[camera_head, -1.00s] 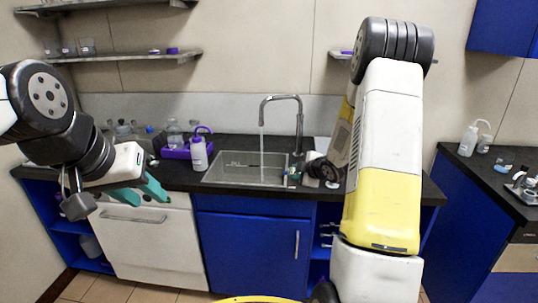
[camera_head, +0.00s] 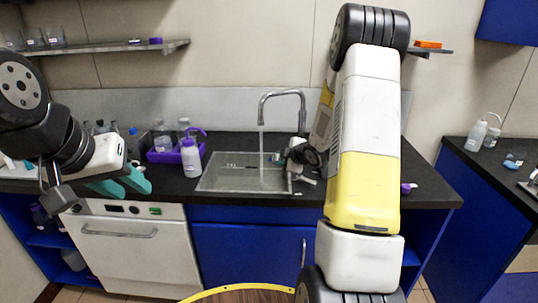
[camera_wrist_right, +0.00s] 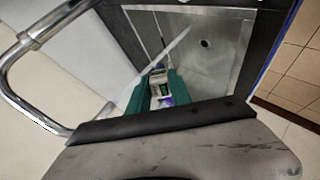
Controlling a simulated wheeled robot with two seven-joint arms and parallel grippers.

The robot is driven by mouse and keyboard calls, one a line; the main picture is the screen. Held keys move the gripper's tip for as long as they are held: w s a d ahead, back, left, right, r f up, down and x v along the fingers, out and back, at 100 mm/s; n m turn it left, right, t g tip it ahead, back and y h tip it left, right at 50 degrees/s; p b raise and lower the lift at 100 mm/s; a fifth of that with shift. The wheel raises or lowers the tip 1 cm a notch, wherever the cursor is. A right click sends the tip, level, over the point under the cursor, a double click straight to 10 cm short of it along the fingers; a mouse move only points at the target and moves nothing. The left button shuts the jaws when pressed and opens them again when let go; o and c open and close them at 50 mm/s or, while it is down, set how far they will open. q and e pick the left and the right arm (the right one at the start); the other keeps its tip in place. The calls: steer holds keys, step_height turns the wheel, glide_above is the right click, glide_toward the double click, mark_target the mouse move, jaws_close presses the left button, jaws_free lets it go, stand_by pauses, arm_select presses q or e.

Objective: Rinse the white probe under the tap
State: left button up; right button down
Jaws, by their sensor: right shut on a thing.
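Contact between water and probe cannot be told. My left gripper (camera_head: 122,184) is open and empty before the counter.
A purple-capped wash bottle (camera_head: 191,159) stands left of the sink, with a purple tray (camera_head: 165,155) of bottles behind it. A white dishwasher (camera_head: 130,240) is under the counter. My right arm covers the counter right of the sink.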

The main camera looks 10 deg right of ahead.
steer(key=w+a, duration=0.2)
steer(key=w, duration=0.8)
steer(key=shift+w+a, duration=0.3)
steer(key=shift+a, duration=0.1)
steer(key=shift+s, duration=0.1)
stand_by(2.4)
steer(key=shift+s+d+r, duration=0.35)
steer(key=shift+s, duration=0.9)
steer(key=shift+s+d+r, duration=0.3)
steer(key=shift+s, duration=1)
steer(key=shift+s+d+r, duration=0.35)
steer(key=shift+s, duration=0.9)
steer(key=s+a+r, duration=0.3)
steer(key=s+a, duration=0.1)
steer(key=s, duration=0.2)
steer(key=s+a+r, duration=0.3)
steer(key=s+a, duration=0.1)
steer(key=s, duration=0.3)
steer(key=shift+n, duration=0.3)
steer(key=shift+a, duration=0.1)
